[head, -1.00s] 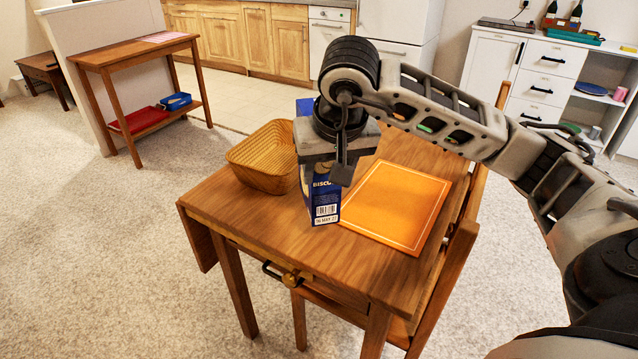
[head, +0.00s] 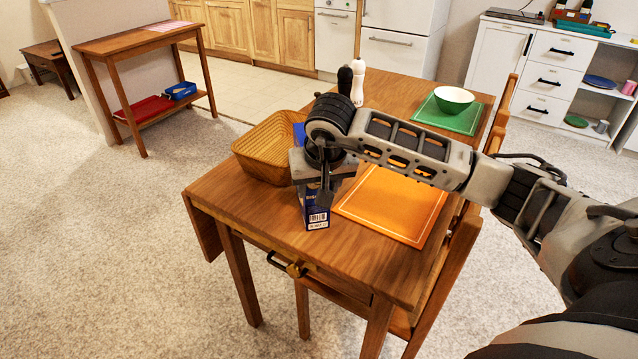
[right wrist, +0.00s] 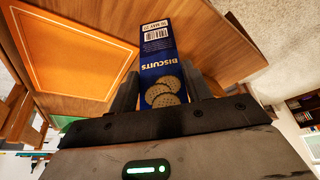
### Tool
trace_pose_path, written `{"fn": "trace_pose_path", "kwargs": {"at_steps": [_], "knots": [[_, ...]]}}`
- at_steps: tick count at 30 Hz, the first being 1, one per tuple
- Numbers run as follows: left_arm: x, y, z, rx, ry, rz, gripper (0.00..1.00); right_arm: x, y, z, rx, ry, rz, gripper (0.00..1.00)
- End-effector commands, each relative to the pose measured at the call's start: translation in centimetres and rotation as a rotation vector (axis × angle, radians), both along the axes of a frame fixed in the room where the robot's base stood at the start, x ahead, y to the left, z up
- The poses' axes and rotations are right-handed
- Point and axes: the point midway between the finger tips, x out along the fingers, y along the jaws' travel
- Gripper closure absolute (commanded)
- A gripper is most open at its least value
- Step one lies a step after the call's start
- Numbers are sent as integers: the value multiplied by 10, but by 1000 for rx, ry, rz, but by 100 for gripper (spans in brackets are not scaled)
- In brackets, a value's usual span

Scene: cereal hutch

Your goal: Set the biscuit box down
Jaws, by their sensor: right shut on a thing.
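The blue biscuit box (head: 317,216) is upright at the table between the wicker basket and the orange placemat. My right gripper (head: 318,188) is shut on it from above, and the hand hides its upper part. In the right wrist view the box (right wrist: 158,62) shows its printed biscuits between the two fingers of the gripper (right wrist: 158,88). The box's lower end is at or very near the wooden tabletop (head: 255,213); I cannot tell whether it touches. My left gripper is not in view.
The wicker basket (head: 262,160) stands close to the left of the box. The orange placemat (head: 395,212) lies close to its right. Behind are two mills, dark (head: 344,82) and white (head: 358,80), and a bowl (head: 453,99) on a green mat (head: 460,122). The front-left tabletop is clear.

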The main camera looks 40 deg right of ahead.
Motion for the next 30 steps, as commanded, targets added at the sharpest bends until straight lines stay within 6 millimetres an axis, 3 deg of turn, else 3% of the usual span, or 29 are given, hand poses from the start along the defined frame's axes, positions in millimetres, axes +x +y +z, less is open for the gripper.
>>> {"fn": "trace_pose_path", "kwargs": {"at_steps": [2,3,5,6,17,30], "knots": [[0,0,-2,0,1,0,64,1,0,0,0,-4,-1,92],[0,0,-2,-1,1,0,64,0,0,-2,0,0,0,48],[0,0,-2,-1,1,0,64,0,0,-1,0,0,0,32],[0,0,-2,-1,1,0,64,0,0,-1,0,0,0,29],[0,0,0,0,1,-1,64,-2,1,6,0,-1,1,29],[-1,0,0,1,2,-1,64,-32,14,86,-1,-4,1,29]]}}
